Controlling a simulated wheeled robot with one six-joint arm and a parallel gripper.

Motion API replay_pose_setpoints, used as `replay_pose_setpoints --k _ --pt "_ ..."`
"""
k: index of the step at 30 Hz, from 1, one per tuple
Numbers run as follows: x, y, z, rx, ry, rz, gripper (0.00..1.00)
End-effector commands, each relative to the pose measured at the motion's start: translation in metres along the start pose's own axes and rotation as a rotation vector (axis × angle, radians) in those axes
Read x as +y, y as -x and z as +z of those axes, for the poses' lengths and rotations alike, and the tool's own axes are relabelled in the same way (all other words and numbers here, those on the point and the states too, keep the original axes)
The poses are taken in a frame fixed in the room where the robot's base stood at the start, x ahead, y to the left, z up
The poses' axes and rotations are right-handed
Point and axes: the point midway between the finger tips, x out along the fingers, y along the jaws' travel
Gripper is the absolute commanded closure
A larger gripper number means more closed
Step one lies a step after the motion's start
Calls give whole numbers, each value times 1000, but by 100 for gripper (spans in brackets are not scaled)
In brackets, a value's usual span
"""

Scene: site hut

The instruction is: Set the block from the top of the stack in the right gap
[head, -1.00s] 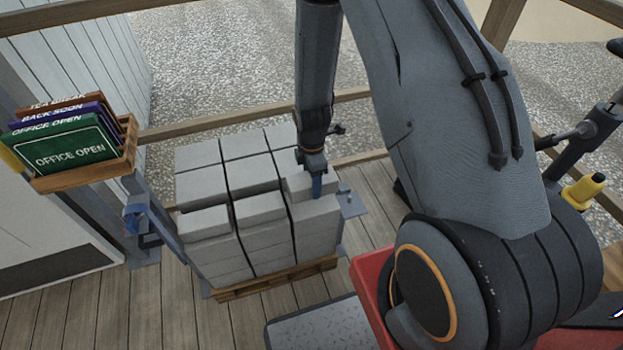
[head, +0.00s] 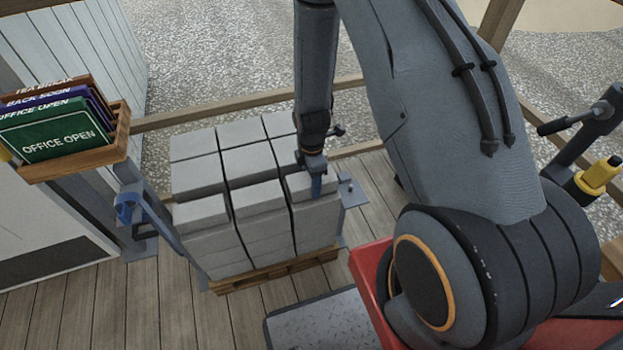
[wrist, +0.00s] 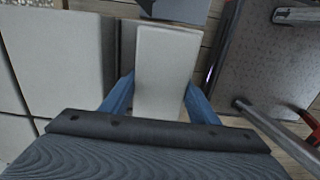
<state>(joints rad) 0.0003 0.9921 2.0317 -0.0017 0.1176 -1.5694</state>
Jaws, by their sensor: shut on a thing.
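A stack of pale grey blocks (head: 252,168) stands on a wooden pallet (head: 275,272), with dark lines between its columns. My gripper (head: 316,186) points down over its front right corner. It is shut on a grey block (wrist: 166,65), with one blue finger on each side in the wrist view. In the head view the held block (head: 298,184) is at the front right of the top layer, in line with the front left block (head: 202,210) and the front middle block (head: 258,201). I cannot tell whether it rests on the layer below. My gripper hides part of it.
A wooden rack of signs (head: 75,160) stands on a post to the left. A wooden railing (head: 215,112) runs behind the stack. A grey plate (head: 322,322) lies in front of the stack. Bare plank floor (head: 160,290) shows at the front left.

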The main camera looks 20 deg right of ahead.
Motion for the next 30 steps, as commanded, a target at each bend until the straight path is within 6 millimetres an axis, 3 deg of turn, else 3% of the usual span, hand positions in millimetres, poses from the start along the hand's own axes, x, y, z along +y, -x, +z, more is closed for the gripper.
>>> replay_pose_setpoints --k 10,11,14,23,30 --pt "1 -1 0 0 0 2 100" --pt "1 -1 0 0 0 2 42" --pt "1 -1 0 0 0 1 25" --pt "-1 -2 0 0 0 -1 24" --pt "1 22 0 0 0 2 24"
